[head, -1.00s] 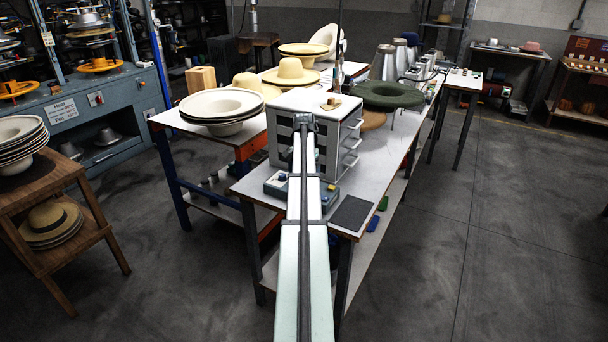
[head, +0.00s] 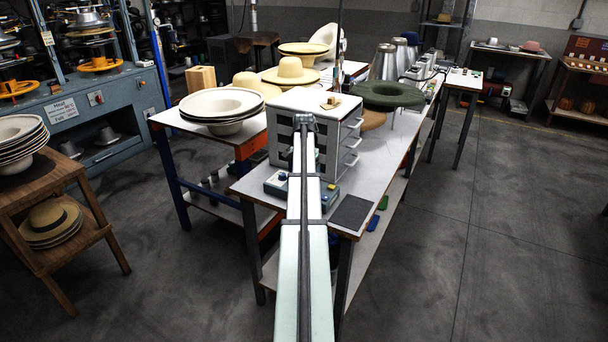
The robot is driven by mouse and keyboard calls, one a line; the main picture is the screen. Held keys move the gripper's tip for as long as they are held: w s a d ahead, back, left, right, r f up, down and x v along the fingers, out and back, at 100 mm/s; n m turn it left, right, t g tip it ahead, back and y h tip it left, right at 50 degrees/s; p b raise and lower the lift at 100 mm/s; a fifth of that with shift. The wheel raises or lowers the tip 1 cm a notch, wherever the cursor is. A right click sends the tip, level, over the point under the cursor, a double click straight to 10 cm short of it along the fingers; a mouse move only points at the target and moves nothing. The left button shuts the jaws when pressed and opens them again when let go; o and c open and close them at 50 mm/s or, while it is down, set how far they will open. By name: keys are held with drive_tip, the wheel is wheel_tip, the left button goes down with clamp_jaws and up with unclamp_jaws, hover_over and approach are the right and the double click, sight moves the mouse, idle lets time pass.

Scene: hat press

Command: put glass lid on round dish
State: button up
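I cannot make out a glass lid or a round dish in the head view. My own long pale arm runs from the bottom edge up to the front of a white drawer cabinet (head: 335,130) on the workbench (head: 375,175). Only a small dark end piece of the arm shows against the cabinet. No gripper fingers show, so I cannot see whether anything is held. A small brown object (head: 330,102) lies on the cabinet top.
A blue-grey control box (head: 275,186) and a dark mat (head: 351,213) lie at the bench's near end. A green hat (head: 387,93) and metal cones (head: 384,62) stand behind the cabinet. Stacked pale hats (head: 222,103) are on the left table. Floor at right is clear.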

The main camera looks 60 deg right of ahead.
idle(0.3)
drive_tip(key=o, duration=0.7)
drive_tip(key=shift+o, duration=0.2)
drive_tip(key=shift+r, duration=0.1)
drive_tip(key=shift+r, duration=3.4)
drive_tip(key=shift+c, duration=0.4)
clamp_jaws()
drive_tip(key=shift+f, duration=0.75)
